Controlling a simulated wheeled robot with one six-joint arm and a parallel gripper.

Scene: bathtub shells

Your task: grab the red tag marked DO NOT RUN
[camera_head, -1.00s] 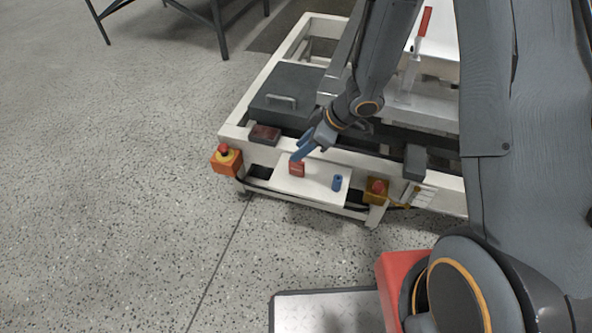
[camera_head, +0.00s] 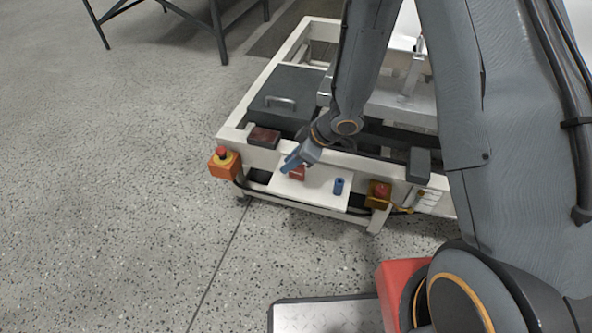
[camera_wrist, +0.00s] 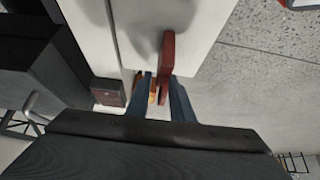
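The red tag (camera_head: 298,174) stands on the small white shelf at the front of the machine frame, partly hidden by my gripper in the head view. Its lettering is too small to read. In the wrist view the red tag (camera_wrist: 167,55) shows edge-on as a thin upright plate. My gripper (camera_head: 291,163) has blue fingers and is at the tag. In the wrist view my gripper (camera_wrist: 162,78) has its fingers apart, with the lower part of the tag between or just beyond them. The tag looks nearer the right finger; contact cannot be told.
A blue cylinder (camera_head: 338,186) stands on the white shelf (camera_head: 318,197) right of the tag. An orange box with a red button (camera_head: 224,165) is at the left corner, a yellow one (camera_head: 378,193) at right. A dark red block (camera_head: 263,137) sits on the frame behind.

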